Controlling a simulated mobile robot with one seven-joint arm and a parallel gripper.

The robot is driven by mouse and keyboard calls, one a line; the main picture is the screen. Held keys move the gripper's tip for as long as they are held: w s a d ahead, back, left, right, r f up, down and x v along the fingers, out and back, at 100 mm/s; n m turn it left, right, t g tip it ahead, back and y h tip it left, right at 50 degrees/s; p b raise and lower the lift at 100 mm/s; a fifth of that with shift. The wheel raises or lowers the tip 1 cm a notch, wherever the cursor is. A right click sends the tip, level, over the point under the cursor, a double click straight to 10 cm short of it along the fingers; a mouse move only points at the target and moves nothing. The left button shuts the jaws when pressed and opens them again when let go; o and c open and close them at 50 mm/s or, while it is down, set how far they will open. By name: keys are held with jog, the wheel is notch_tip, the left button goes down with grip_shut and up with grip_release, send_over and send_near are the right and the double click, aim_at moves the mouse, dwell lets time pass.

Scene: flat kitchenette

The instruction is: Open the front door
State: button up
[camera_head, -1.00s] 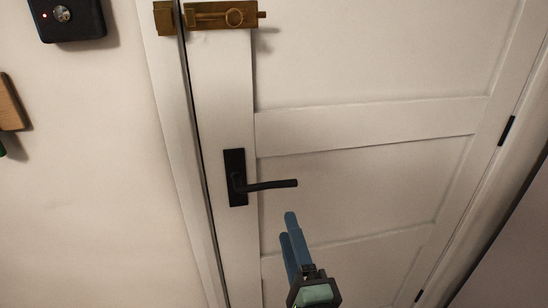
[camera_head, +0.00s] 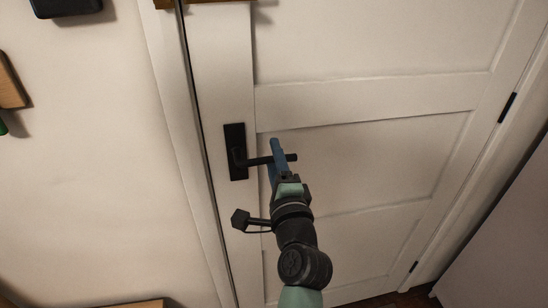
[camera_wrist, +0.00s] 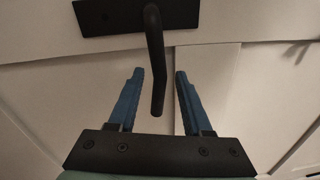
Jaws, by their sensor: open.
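The white front door (camera_head: 360,105) fills the middle of the head view and looks closed in its frame. Its black lever handle (camera_head: 256,161) sticks out to the right from a black plate near the door's left edge. My gripper (camera_head: 275,145) is at the outer part of the lever. The fingers are open. In the head view they partly hide the lever.
Black hinges (camera_head: 507,107) are on the door's right side. A black box (camera_head: 66,7) and a wooden item (camera_head: 10,85) are on the left wall.

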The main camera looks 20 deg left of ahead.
grip_shut()
dwell(1.5)
